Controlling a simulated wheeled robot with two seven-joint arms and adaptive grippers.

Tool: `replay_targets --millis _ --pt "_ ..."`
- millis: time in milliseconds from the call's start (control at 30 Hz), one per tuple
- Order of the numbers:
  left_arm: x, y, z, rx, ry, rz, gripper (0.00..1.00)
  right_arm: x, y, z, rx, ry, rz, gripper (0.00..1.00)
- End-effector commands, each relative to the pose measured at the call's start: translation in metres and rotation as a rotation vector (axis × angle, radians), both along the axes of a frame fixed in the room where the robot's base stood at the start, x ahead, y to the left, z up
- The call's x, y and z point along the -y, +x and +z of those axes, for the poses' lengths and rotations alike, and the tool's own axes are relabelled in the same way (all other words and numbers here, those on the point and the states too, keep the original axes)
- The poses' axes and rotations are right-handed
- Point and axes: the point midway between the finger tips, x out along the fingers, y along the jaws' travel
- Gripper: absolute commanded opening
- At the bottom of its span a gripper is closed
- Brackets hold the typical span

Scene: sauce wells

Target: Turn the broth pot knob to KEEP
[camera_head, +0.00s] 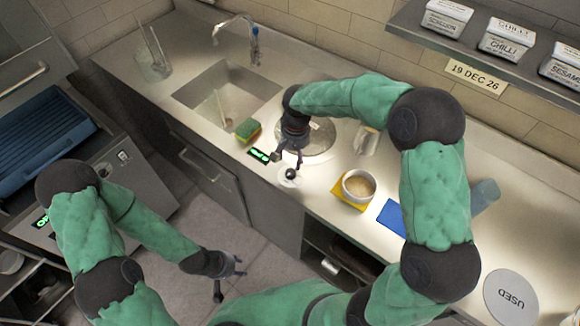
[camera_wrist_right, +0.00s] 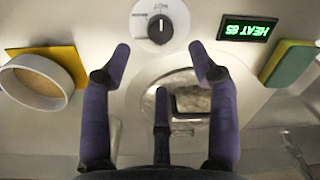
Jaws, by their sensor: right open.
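The broth pot knob (camera_head: 291,175) is a small black dial on a pale round plate at the counter's front edge. In the right wrist view the knob (camera_wrist_right: 160,29) has a white pointer mark and lettering on its plate, partly readable. A green-lit display (camera_wrist_right: 247,30) beside it reads HEAT and a number. My right gripper (camera_head: 287,162) is open and empty just above the knob; its fingers (camera_wrist_right: 160,50) point toward it, apart from it. My left gripper (camera_head: 229,279) hangs open and empty over the floor.
A green and yellow sponge (camera_head: 247,130) lies left of the knob near the sink (camera_head: 225,95). A bowl (camera_head: 358,186) on a yellow mat and a blue cloth (camera_head: 391,217) lie to the right. Labelled tubs (camera_head: 508,40) stand on the shelf above.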

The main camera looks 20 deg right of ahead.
Motion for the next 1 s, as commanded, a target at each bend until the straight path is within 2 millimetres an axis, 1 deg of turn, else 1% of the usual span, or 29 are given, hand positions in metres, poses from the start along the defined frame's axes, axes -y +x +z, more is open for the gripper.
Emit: replay_targets --millis 33,200,400,500,600,900,933,967,1000 --pt "0.000 0.000 -0.002 -0.001 0.000 0.000 0.40 0.000 -0.001 -0.011 -0.004 -0.001 0.000 0.60" --pt "0.000 0.000 -0.007 0.000 0.000 0.000 0.40 -0.002 0.000 -0.042 -0.003 0.000 0.000 0.60" --pt "0.000 0.000 -0.011 0.001 0.000 0.000 0.40 -0.003 0.001 -0.071 -0.002 0.000 0.001 0.60" --pt "0.000 0.000 -0.012 0.000 0.000 0.000 0.40 -0.004 0.001 -0.080 -0.001 0.000 0.000 0.60" --pt "0.000 0.000 -0.013 0.001 0.000 0.000 0.40 -0.004 0.001 -0.085 -0.001 0.000 0.000 0.60" --pt "0.000 0.000 -0.012 0.001 0.000 0.000 0.40 -0.004 0.002 -0.086 0.000 0.001 0.000 0.60" --pt "0.000 0.000 -0.012 0.001 0.000 0.000 0.40 -0.004 0.002 -0.086 0.000 0.001 0.000 0.57" --pt "0.000 0.000 -0.012 0.001 0.000 0.000 0.40 -0.004 0.002 -0.086 0.000 0.001 0.000 0.48" --pt "0.000 0.000 -0.012 0.001 0.000 0.000 0.40 -0.004 0.002 -0.086 0.000 0.001 0.000 0.37"
